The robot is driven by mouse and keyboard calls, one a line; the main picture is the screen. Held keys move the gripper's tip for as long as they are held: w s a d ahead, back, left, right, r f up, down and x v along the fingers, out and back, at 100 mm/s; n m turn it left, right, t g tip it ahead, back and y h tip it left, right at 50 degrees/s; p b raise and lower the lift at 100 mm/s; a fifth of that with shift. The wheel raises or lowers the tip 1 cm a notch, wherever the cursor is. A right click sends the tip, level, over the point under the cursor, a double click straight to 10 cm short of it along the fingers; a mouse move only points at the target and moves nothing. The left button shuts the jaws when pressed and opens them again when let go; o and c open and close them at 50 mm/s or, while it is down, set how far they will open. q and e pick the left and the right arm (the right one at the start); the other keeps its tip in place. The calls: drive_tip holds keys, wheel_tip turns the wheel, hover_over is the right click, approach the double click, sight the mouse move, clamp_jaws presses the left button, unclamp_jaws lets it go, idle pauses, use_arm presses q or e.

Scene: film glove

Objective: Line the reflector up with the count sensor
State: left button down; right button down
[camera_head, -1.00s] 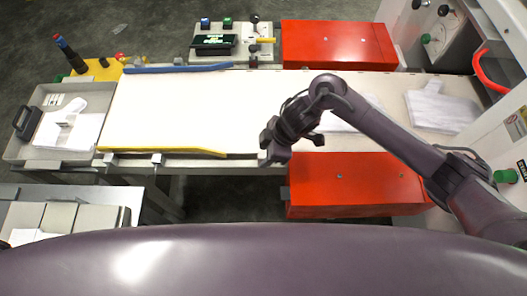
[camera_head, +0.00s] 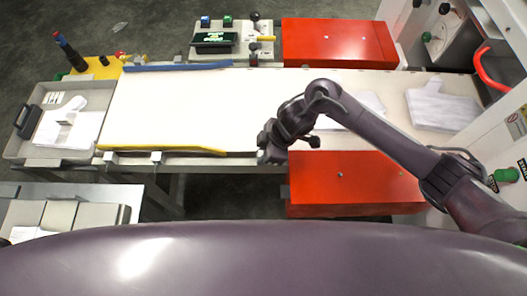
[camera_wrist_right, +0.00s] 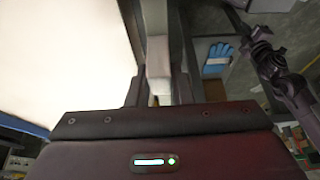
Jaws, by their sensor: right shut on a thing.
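My right gripper (camera_head: 268,152) is at the near edge of the conveyor, left of the near red box. In the right wrist view its fingers (camera_wrist_right: 158,92) are shut on a pale grey block, likely the reflector's mount (camera_wrist_right: 158,55). The reflector's face cannot be made out, and the gripper hides that spot in the head view. A small post with a yellow part (camera_head: 262,38) stands across the belt, possibly the count sensor. A dark jointed arm, seemingly my left one (camera_wrist_right: 272,62), shows in the right wrist view; its jaws are unclear.
The pale belt (camera_head: 180,108) is clear on the left, with a blue rail (camera_head: 178,68) behind and a yellow rail (camera_head: 165,149) in front. Red boxes stand at the far side (camera_head: 338,42) and near side (camera_head: 350,180). White gloves (camera_head: 440,108) lie on the right.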

sight(261, 154)
drive_tip(key=a, duration=0.2)
drive_tip(key=shift+a+r+p, duration=0.15)
drive_tip(key=shift+a+p, duration=0.15)
drive_tip(key=shift+a, duration=0.55)
drive_tip(key=c, duration=1.3)
unclamp_jaws()
drive_tip(key=shift+d, duration=0.1)
drive_tip(key=v, duration=0.7)
drive_tip(key=shift+d+r, duration=0.2)
drive_tip(key=shift+r, duration=0.05)
drive_tip(key=shift+s+f, duration=0.1)
